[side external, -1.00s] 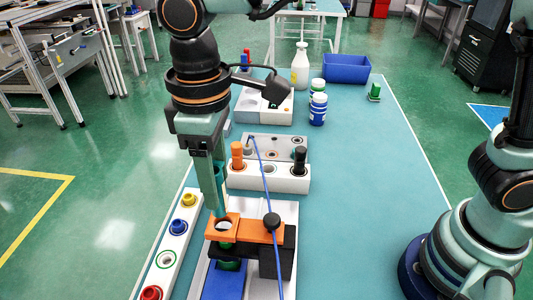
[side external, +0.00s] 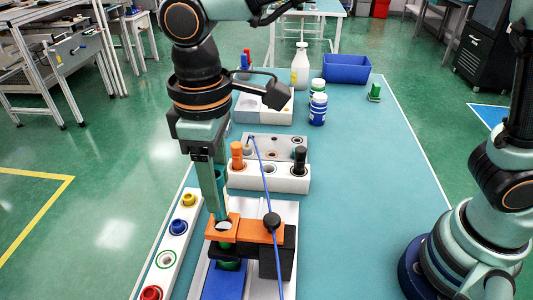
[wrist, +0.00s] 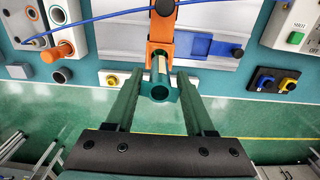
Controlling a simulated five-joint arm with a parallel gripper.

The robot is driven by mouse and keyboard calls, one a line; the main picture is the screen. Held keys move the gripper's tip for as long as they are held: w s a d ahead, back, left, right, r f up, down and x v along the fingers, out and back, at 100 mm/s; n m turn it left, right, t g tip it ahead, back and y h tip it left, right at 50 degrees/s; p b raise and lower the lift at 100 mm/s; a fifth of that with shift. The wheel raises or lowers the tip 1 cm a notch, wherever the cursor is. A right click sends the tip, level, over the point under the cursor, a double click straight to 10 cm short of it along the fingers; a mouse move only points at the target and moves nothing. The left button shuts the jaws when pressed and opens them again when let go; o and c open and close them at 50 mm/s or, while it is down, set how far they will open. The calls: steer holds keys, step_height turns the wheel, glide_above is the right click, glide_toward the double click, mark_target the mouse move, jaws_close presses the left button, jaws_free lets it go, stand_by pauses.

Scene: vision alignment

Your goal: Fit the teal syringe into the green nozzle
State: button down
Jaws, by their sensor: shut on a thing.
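My gripper (side external: 221,214) points down over the orange clamp (side external: 248,232) at the near end of the table. The teal syringe (side external: 219,182) stands between its fingers. The green nozzle (side external: 229,264) shows below the clamp, above a blue block. The clamp and fingers hide whether the syringe tip touches the nozzle.
A black knob (side external: 271,221) and a blue cable (side external: 264,185) stand right of my gripper. A white strip with coloured caps (side external: 178,226) lies left. A white block with orange and black plugs (side external: 268,178) stands behind. The table's right side is clear up to another arm.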

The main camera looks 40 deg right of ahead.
steer(key=shift+f, duration=0.3)
stand_by(0.4)
steer(key=shift+f, duration=0.3)
steer(key=shift+f, duration=0.35)
steer(key=shift+f, duration=0.35)
steer(key=shift+f, duration=1.8)
stand_by(0.8)
jaws_free()
